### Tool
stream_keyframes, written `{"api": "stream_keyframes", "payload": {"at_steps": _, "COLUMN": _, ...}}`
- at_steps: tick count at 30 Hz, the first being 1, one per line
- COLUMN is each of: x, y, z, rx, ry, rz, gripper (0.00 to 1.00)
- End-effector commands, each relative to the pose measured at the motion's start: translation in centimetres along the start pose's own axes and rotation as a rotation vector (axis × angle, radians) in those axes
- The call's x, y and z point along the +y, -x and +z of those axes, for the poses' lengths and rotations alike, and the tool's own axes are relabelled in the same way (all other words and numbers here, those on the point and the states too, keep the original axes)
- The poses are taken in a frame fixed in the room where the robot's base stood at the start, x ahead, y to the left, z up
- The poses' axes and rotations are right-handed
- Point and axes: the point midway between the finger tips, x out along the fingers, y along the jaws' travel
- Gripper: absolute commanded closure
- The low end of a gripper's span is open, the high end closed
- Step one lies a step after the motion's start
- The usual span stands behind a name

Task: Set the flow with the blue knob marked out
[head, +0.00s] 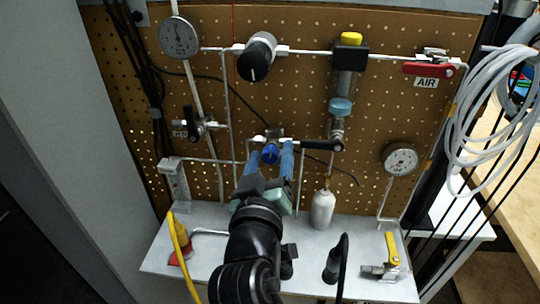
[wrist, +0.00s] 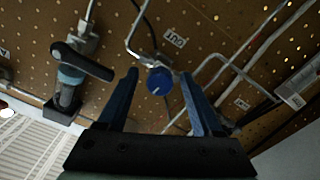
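The blue knob (head: 271,154) sits on a small valve on the perforated board in the middle of the head view. In the wrist view the blue knob (wrist: 159,81) is near the middle, with a white OUT label (wrist: 174,40) beside it. My gripper (head: 271,160) has its two blue fingers spread, one on each side of the knob. In the wrist view the open gripper (wrist: 160,82) shows gaps between each finger and the knob. Whether the fingertips reach level with the knob is hard to tell.
A black-handled valve (head: 322,145) is just right of the knob, and it shows large in the wrist view (wrist: 82,60). A white bottle (head: 322,208) stands right of my gripper. Thin metal pipes run around the knob. A gauge (head: 400,158) hangs at right.

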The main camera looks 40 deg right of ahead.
Motion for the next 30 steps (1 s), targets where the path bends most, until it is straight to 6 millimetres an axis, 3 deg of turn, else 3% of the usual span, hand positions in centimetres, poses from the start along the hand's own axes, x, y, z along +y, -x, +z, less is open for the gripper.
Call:
{"api": "stream_keyframes", "payload": {"at_steps": 7, "x": 0.0, "y": 0.1, "z": 0.0, "rx": 0.001, "ry": -0.001, "rz": 0.0, "gripper": 0.33}}
{"api": "stream_keyframes", "payload": {"at_steps": 11, "x": -0.1, "y": 1.2, "z": 0.0, "rx": 0.002, "ry": -0.001, "rz": -0.003, "gripper": 0.33}}
{"api": "stream_keyframes", "payload": {"at_steps": 24, "x": -0.1, "y": 10.2, "z": 0.1, "rx": 0.001, "ry": 0.0, "rz": -0.004, "gripper": 0.33}}
{"api": "stream_keyframes", "payload": {"at_steps": 30, "x": -0.1, "y": 12.5, "z": 0.1, "rx": 0.0, "ry": 0.0, "rz": -0.001, "gripper": 0.33}}
